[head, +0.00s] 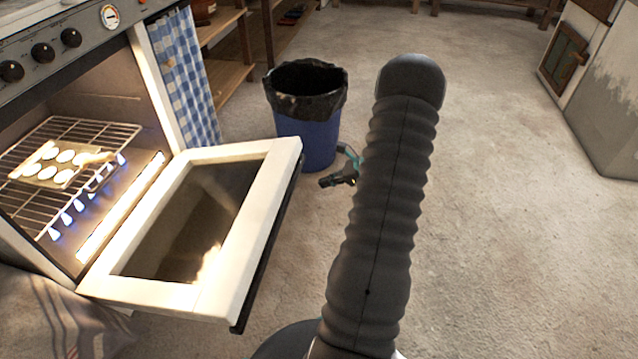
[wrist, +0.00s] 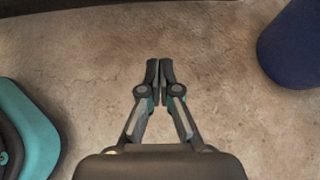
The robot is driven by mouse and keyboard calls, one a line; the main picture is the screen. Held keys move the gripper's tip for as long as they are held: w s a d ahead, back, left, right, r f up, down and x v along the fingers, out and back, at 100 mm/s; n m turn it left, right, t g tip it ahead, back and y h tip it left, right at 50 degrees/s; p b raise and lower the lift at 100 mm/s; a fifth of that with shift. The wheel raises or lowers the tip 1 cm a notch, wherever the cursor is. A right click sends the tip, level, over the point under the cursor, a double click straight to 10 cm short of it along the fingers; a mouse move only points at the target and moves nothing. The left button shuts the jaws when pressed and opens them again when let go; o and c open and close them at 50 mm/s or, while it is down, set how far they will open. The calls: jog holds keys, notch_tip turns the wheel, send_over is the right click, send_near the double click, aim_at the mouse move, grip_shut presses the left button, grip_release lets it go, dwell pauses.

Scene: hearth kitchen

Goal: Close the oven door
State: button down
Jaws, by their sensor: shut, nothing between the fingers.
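The oven door (head: 140,292) is white-framed with a dark glass window, and it hangs open, folded down in front of the lit oven (head: 75,140). A dark handle bar (head: 262,262) runs along its outer edge. My gripper (head: 325,182) shows partly in the head view, to the right of the door and apart from it, with my arm hiding the rest. In the wrist view my gripper (wrist: 160,62) is shut and empty, above the bare floor. The door cannot be made out for sure in the wrist view.
A blue bin (head: 308,140) with a black liner stands behind the door; a blue round shape, likely the bin (wrist: 295,45), shows in the wrist view. Inside the oven, a rack (head: 105,130) holds a tray over flames. A cloth (head: 60,320) lies lower left. The floor at right is clear.

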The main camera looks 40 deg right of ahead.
jog(key=x, duration=0.7)
jog(key=shift+w+a+r, duration=0.1)
jog(key=shift+a+r, duration=0.05)
jog(key=shift+r, duration=0.9)
jog(key=shift+w+a+r, duration=0.1)
jog(key=shift+a+r, duration=0.05)
jog(key=shift+r, duration=0.9)
